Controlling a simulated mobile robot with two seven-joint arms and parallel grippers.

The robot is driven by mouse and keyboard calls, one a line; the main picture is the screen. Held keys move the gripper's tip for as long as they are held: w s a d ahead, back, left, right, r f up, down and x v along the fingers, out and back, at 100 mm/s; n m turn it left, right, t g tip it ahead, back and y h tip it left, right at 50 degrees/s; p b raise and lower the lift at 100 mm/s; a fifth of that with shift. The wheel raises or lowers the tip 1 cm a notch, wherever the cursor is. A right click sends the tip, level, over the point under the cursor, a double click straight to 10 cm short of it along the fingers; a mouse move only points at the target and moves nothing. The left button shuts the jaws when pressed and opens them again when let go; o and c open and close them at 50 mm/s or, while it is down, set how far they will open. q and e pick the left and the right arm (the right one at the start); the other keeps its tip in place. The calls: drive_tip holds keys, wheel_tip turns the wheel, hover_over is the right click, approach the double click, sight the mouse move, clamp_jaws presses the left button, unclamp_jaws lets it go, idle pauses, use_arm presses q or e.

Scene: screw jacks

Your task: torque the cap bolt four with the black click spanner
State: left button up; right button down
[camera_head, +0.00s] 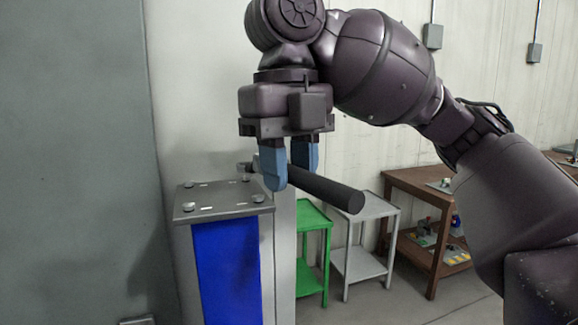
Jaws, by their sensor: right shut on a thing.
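The black click spanner (330,189) is held roughly level in my right gripper (289,170), whose two blue fingers are shut around it. Its thick handle points right and toward me. Its head end (246,167) is over the back right corner of a grey cap plate (226,204). A bolt sits at that corner under the head; I cannot tell whether they touch. Other bolts show at the front right (259,198), front left (188,207) and back left (188,184) corners. Bolt numbers are not readable. My left gripper is out of view.
The plate tops a pedestal with a blue front panel (228,270). A green trolley (313,218), a grey trolley (379,209) and a brown workbench (403,182) with small items stand behind to the right. A grey wall closes the left.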

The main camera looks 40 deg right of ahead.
sight(203, 214)
drive_tip(key=shift+f, duration=0.75)
drive_tip(key=shift+a, duration=0.25)
idle(0.3)
drive_tip(key=shift+w+a+m+y, duration=0.1)
drive_tip(key=shift+w+a+m, duration=0.65)
drive_tip(key=shift+a+m, duration=0.8)
drive_tip(key=shift+w+a+m+y, duration=0.1)
drive_tip(key=shift+w+a+m, duration=0.6)
drive_tip(key=shift+a+m, duration=0.85)
drive_tip(key=shift+w+a+m+y, duration=0.1)
drive_tip(key=shift+w+a+m, duration=0.85)
drive_tip(key=shift+m, duration=0.95)
drive_tip(key=shift+s+a, duration=0.15)
drive_tip(key=shift+s, duration=0.05)
